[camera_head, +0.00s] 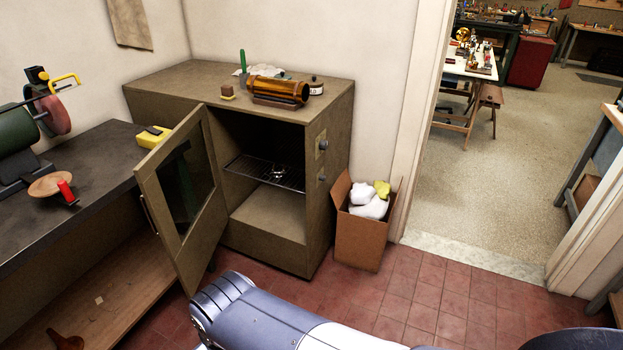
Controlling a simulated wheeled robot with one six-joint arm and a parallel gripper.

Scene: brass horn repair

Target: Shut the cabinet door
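The cabinet (277,241) is a brown-grey box against the back wall. Its door (150,186) has a dark window and a handle on its outer left edge. The door stands wide open, swung out to the left and toward me. Inside the cabinet a wire rack (262,172) holds a small shiny item. My arm reaches in from the bottom right, and its front part is below and right of the door's lower edge. My gripper's fingers do not show, so I cannot tell whether they touch the door.
A dark workbench (75,190) with a green grinder (22,140) stands left, close behind the door. A cardboard box (362,238) with rags sits right of the cabinet. Tiled floor (425,305) is clear in front. A doorway opens at right.

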